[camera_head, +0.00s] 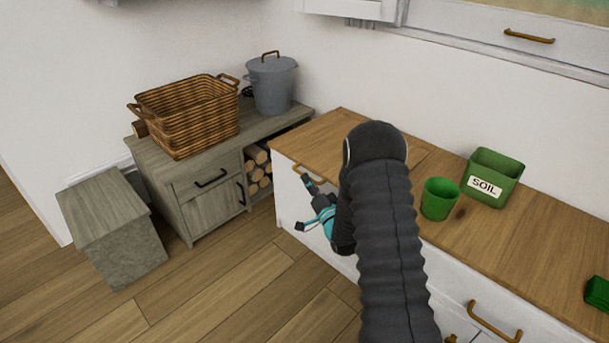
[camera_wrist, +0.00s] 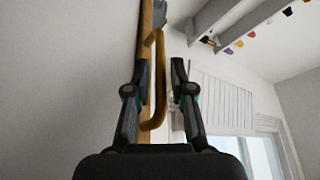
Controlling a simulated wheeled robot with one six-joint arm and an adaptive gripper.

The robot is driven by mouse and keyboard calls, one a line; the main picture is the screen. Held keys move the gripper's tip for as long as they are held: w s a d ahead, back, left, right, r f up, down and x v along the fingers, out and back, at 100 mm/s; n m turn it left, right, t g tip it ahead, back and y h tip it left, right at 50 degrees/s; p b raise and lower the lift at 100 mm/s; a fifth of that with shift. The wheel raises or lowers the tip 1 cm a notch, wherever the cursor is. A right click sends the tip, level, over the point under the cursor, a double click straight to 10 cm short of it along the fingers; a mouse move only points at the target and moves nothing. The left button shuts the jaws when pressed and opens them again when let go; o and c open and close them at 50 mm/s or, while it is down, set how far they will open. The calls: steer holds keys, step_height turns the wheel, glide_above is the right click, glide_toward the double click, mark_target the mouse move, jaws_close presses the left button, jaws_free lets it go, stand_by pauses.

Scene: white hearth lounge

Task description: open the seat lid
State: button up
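The seat lid (camera_head: 328,128) is the left part of the light wood top on the long white bench. It lies flat, and a thin seam shows to its right. A curved brass handle (camera_head: 310,174) sits at its front edge. My gripper (camera_head: 304,203) is in front of the bench, just by the handle; my arm hides part of the lid. In the wrist view, the handle (camera_wrist: 160,85) lies between the spread fingers of my gripper (camera_wrist: 159,78). The fingers are open, with a gap visible beside the bar; contact cannot be made out.
A green cup (camera_head: 440,199) and a green box marked SOIL (camera_head: 492,178) stand on the bench top (camera_head: 535,235) to the right of the arm. A grey cabinet (camera_head: 165,165) with a basket (camera_head: 188,115) and grey bin (camera_head: 272,85) stands left. The floor in front is clear.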

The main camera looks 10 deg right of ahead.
steer(key=shift+x, duration=1.65)
jaws_close()
